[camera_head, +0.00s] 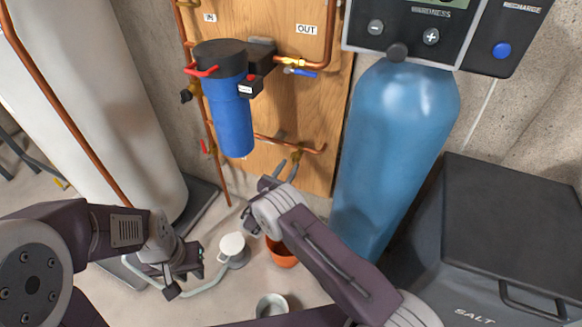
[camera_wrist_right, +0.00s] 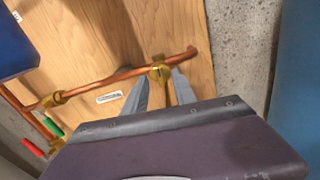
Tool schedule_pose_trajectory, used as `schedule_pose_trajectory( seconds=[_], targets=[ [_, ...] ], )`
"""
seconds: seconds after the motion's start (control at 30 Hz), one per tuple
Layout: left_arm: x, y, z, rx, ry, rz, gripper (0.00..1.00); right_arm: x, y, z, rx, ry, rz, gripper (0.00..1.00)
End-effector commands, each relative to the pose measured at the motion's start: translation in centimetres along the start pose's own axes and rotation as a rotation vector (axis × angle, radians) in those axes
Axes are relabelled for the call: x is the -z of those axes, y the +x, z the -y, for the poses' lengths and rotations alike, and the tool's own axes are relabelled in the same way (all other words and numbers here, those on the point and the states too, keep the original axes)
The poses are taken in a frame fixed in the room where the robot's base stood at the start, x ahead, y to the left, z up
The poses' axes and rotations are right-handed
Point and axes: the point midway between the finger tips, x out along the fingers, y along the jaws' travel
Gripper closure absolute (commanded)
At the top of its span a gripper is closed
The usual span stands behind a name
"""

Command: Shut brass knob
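The small brass knob (camera_wrist_right: 160,73) sits near the right end of a low copper pipe on the wooden board. In the head view the knob (camera_head: 297,150) is small, just above my right fingertips. My right gripper (camera_wrist_right: 160,76) is open, with its two grey fingers apart on either side of the knob; I cannot tell whether either touches it. In the head view my right gripper (camera_head: 287,167) reaches up to the pipe. My left gripper (camera_head: 184,282) is low at the left, above the floor, away from the knob; its finger opening is unclear.
A blue filter housing (camera_head: 229,110) hangs left of the knob. A blue tank (camera_head: 398,140) stands close on the right, beside a dark salt bin (camera_head: 510,220). A white jug (camera_head: 233,248), an orange pot (camera_head: 281,254) and a grey cup (camera_head: 271,305) are on the floor.

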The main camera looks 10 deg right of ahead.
Motion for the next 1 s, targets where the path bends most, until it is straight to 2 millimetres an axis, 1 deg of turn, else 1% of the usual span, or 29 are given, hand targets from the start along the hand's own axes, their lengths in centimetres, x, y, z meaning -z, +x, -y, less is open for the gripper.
schedule_pose_trajectory(
  seconds=[0.03,0.17,0.43,0.53,0.57,0.83,1.0],
  targets=[
    [-0.1,0.5,0.0,0.000,0.000,0.000,0.73,0.3,0.8,0.1,0.001,0.002,0.000,0.67],
    [-0.1,0.7,0.0,0.000,0.000,0.000,0.73,0.1,1.9,0.0,0.001,0.000,-0.001,0.67],
    [-0.1,0.6,0.0,0.000,0.000,0.000,0.73,0.0,2.1,0.0,0.000,0.000,-0.002,0.67],
    [-0.1,0.6,0.0,0.000,0.000,0.000,0.73,0.0,2.1,0.0,0.000,0.000,-0.002,0.95],
    [-0.1,0.6,0.0,0.000,0.000,0.000,0.73,0.0,2.1,0.0,0.000,0.000,-0.002,1.00],
    [-0.1,0.7,0.0,0.000,0.000,0.000,0.73,0.1,2.1,0.0,0.000,0.008,-0.002,1.00],
    [-0.1,0.9,0.0,0.000,0.000,0.000,0.73,0.1,2.1,0.1,0.001,0.059,-0.003,1.00]
  ],
)
